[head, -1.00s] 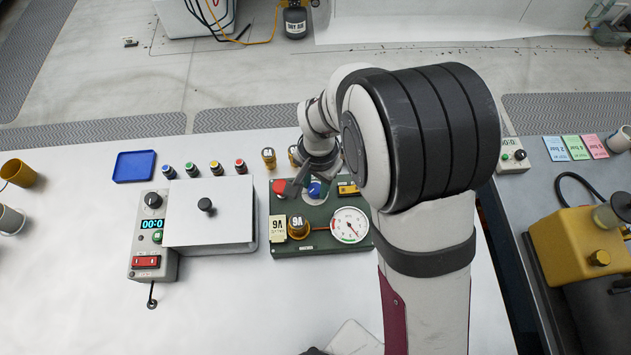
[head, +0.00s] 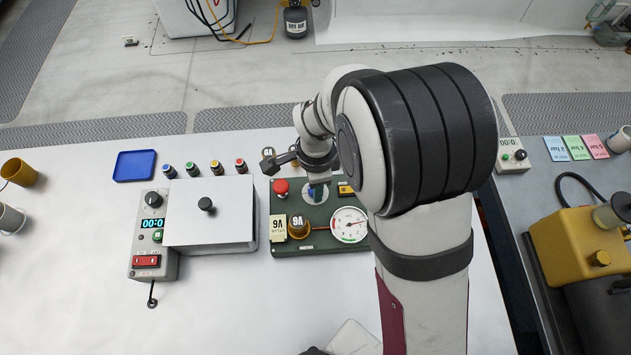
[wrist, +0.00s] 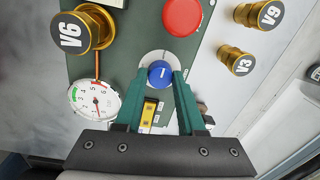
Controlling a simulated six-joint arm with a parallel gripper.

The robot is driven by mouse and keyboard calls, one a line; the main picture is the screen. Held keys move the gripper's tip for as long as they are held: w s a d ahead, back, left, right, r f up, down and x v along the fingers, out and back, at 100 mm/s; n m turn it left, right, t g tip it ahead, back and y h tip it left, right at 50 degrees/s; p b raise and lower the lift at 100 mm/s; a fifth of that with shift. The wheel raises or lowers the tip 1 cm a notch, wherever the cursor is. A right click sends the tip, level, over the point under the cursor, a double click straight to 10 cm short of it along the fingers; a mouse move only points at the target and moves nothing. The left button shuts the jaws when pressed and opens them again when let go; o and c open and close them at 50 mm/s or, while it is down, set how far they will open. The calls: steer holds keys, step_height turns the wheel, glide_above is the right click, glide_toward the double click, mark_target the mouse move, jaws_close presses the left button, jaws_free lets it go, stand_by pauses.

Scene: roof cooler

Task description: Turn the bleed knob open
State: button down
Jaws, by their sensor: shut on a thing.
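The round blue knob (wrist: 160,74) with a white mark on top sits on a pale round plate on the green panel (wrist: 120,55); I take it for the bleed knob. My gripper (wrist: 163,78) is shut on it, with one green finger on each side. In the head view my gripper (head: 317,189) points down at the panel's back half, and the arm partly covers the panel. A pressure gauge (head: 349,224) and a brass V6 fitting (head: 298,227) are at the panel's front.
A red mushroom button (head: 281,187) stands just left of my gripper. Brass V9 (wrist: 269,14) and V3 (wrist: 235,60) pieces stand beyond the panel. A grey lidded box (head: 208,215) stands to the left. The bench front left is clear.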

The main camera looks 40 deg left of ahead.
steer(key=shift+m, duration=0.3)
steer(key=c, duration=0.5)
jaws_free()
steer(key=r, duration=1.5)
steer(key=shift+s+d+r, duration=0.2)
steer(key=shift+d+r, duration=0.05)
steer(key=shift+r, duration=0.15)
